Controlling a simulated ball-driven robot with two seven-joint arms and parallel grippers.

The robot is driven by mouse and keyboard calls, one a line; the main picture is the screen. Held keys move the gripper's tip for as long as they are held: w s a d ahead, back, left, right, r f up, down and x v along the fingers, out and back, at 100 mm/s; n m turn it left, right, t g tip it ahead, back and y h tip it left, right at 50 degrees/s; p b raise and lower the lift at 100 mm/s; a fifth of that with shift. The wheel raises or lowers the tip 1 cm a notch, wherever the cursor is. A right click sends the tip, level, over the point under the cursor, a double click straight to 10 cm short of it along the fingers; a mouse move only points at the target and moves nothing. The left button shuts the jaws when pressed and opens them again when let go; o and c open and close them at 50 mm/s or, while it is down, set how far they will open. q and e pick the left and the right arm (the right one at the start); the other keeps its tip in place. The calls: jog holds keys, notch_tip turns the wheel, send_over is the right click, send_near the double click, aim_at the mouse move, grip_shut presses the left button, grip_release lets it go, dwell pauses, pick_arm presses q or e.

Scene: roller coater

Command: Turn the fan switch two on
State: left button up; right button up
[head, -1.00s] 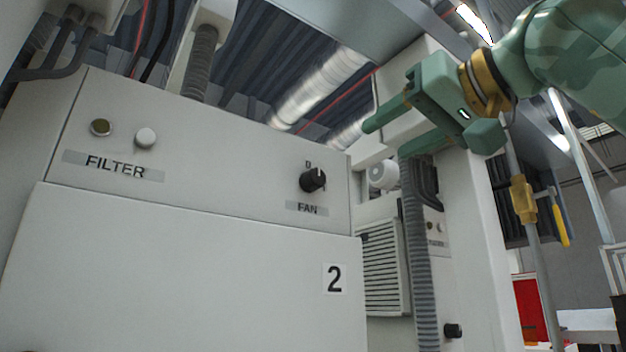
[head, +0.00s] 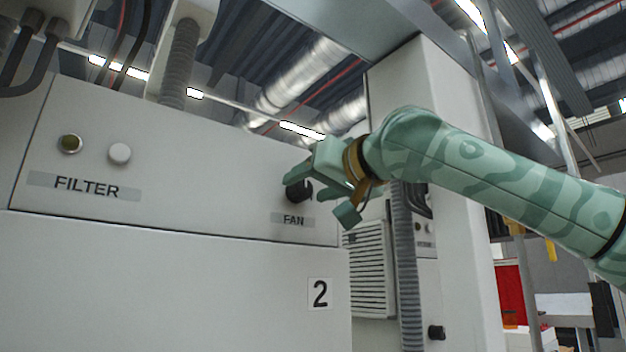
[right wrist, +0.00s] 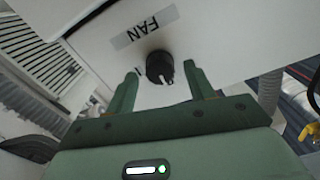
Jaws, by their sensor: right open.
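In the right wrist view the knob (right wrist: 160,68) lies between the two open fingertips (right wrist: 160,80), with a visible gap on each side. A light pointer mark shows on the knob's edge towards the gripper. The "0" mark is hidden in the head view. My left gripper is not in view.
To the left on the same panel are a FILTER label (head: 84,187), a dark round button (head: 70,144) and a white button (head: 120,153). A louvred vent (head: 369,265) and a ribbed hose (head: 404,270) stand right of the cabinet. Space in front of the panel looks clear.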

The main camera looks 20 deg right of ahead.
jog(key=c, duration=1)
jog(key=m+b, duration=0.1)
jog(key=m, duration=0.1)
jog(key=m+b, duration=0.1)
jog(key=shift+f+m, duration=0.2)
jog(key=shift+m, duration=0.2)
jog(key=m+b, duration=0.2)
jog(key=m, duration=0.3)
jog(key=shift+b, duration=0.35)
jog(key=m+b, duration=0.2)
jog(key=m, duration=0.3)
jog(key=shift+f, duration=0.1)
jog(key=shift+w+m+b, duration=0.1)
jog(key=shift+m+b, duration=1.05)
jog(key=shift+m, duration=0.95)
